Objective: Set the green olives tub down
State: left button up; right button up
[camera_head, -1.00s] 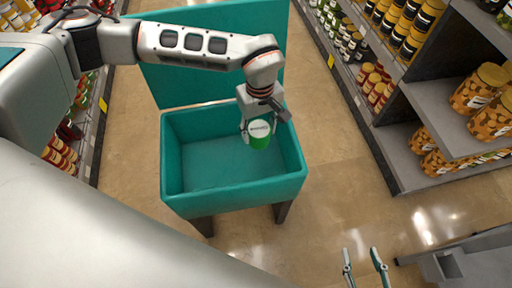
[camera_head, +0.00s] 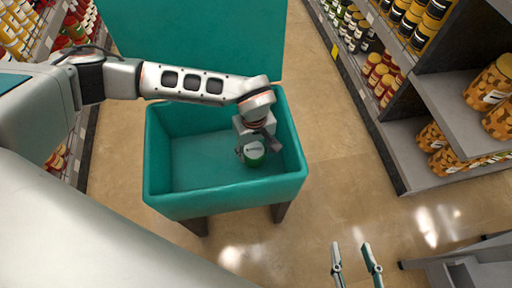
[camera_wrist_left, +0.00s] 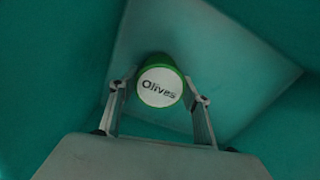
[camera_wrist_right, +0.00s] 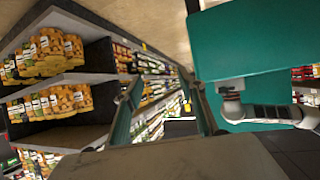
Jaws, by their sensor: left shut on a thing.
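The green olives tub (camera_head: 253,155) is inside the teal open-lidded bin (camera_head: 170,205), toward its right side. Its white lid with "Olives" on it faces up in the left wrist view (camera_wrist_left: 160,87). My left gripper (camera_head: 252,150) reaches down into the bin with its fingers on either side of the tub, shut on it. I cannot tell whether the tub touches the bin floor. My right gripper (camera_head: 356,262) is empty and open, outside the bin at the lower right; its spread fingers also show in the right wrist view (camera_wrist_right: 165,105).
The bin's raised lid (camera_head: 200,40) stands behind it. Shelves of jars (camera_head: 455,100) line the right side, and more shelves stand at the left. A grey metal structure (camera_head: 465,268) is at the lower right. The bin floor (camera_head: 200,165) left of the tub is clear.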

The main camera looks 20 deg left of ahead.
pick_arm(q)
jog(key=shift+w+r, duration=0.1)
jog(key=shift+r, duration=0.1)
jog(key=shift+f, duration=0.15)
jog(key=o, duration=1.3)
pick_arm(e)
jog(key=shift+s+f, duration=0.1)
jog(key=shift+f, duration=0.05)
